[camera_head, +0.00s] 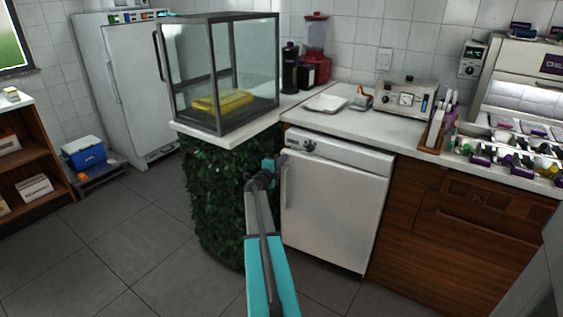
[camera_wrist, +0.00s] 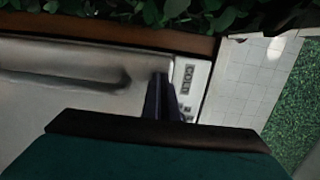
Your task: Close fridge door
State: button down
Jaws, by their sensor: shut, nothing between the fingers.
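A low white fridge (camera_head: 335,195) stands under the counter in the head view, with a control strip and dial along its top. Its door (camera_head: 340,215) looks flush or nearly flush with the body; I cannot tell whether a small gap remains. A vertical handle (camera_head: 284,182) runs down the door's left edge. My gripper (camera_head: 268,166) is shut and empty just left of the handle's upper end. In the wrist view, the shut dark fingers (camera_wrist: 160,92) are beside the handle's end (camera_wrist: 110,82), near the control strip (camera_wrist: 192,85). I cannot tell whether they touch the door.
A leafy green block (camera_head: 215,200) supports a glass case (camera_head: 222,75) left of the fridge. Wooden drawers (camera_head: 460,225) stand to the right. A tall white cabinet (camera_head: 135,85) is at the back left, near a blue cooler (camera_head: 84,152). The grey floor (camera_head: 120,245) at front left is clear.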

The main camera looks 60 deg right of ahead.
aim_at(288, 150)
jog(key=shift+w+d+r+p, duration=0.15)
jog(key=shift+d+r, duration=0.05)
jog(key=shift+d, duration=0.75)
jog(key=shift+w+d+r+p, duration=0.15)
jog(key=shift+d+r, duration=0.1)
jog(key=shift+d, duration=0.75)
jog(key=shift+w+d+r+p, duration=0.1)
jog(key=shift+w+d+r, duration=0.1)
jog(key=shift+d, duration=0.75)
jog(key=shift+s+a, duration=0.1)
jog(key=a+f, duration=0.1)
jog(key=a, duration=1.4)
jog(key=shift+a+f, duration=0.15)
jog(key=shift+a, duration=0.1)
